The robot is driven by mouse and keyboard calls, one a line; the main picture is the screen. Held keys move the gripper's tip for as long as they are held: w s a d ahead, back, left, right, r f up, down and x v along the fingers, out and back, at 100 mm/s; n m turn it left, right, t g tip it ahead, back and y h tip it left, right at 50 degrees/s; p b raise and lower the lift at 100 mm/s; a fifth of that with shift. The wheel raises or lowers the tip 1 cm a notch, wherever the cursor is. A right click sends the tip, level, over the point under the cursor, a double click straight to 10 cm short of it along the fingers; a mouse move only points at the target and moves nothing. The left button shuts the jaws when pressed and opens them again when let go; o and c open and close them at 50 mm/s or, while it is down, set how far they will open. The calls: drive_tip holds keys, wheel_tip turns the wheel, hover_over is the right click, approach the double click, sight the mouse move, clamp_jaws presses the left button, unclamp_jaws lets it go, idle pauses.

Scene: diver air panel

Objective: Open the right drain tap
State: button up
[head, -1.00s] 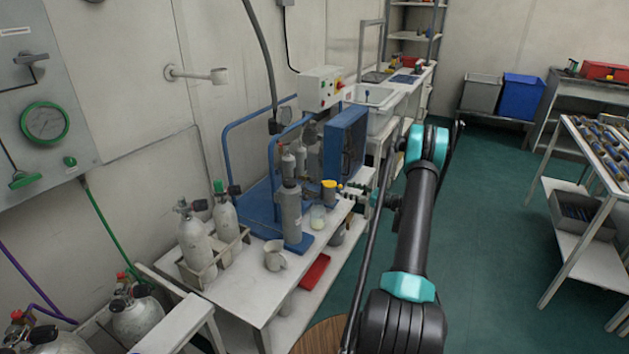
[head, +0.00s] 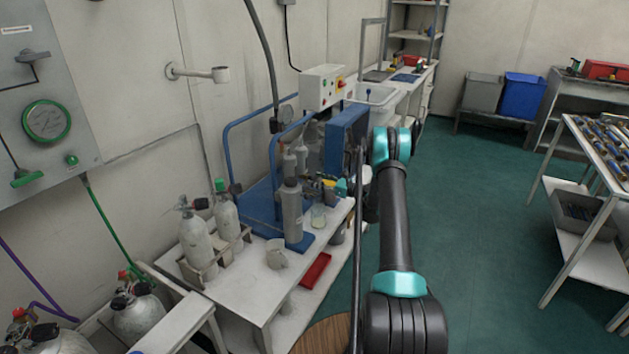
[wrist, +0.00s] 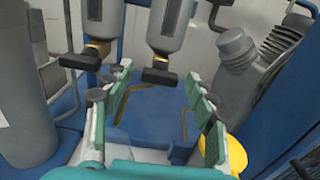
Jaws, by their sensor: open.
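Two grey cylindrical housings with brass lower ends hang side by side in the wrist view. The right drain tap (wrist: 158,76), a black handle, sits under the right housing (wrist: 171,22). The left drain tap (wrist: 80,62) sits under the left housing (wrist: 104,18). Both handles look to lie crosswise. My gripper (wrist: 157,90) is open, with green-padded fingers spread to either side below the right tap. The right tap shows between the fingertips, and no contact is visible. In the head view my arm's end reaches to the blue compressor frame (head: 345,130); the taps are too small to tell there.
A grey cylinder (wrist: 22,105) stands close on the left in the wrist view. A yellow object (wrist: 236,156) and a ribbed grey part (wrist: 262,55) are close on the right. A bench (head: 235,297) carries white cylinders. Green floor (head: 480,240) is clear.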

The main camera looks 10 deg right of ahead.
drive_tip(key=shift+x, duration=0.8)
drive_tip(key=shift+c, duration=0.3)
drive_tip(key=c, duration=1.1)
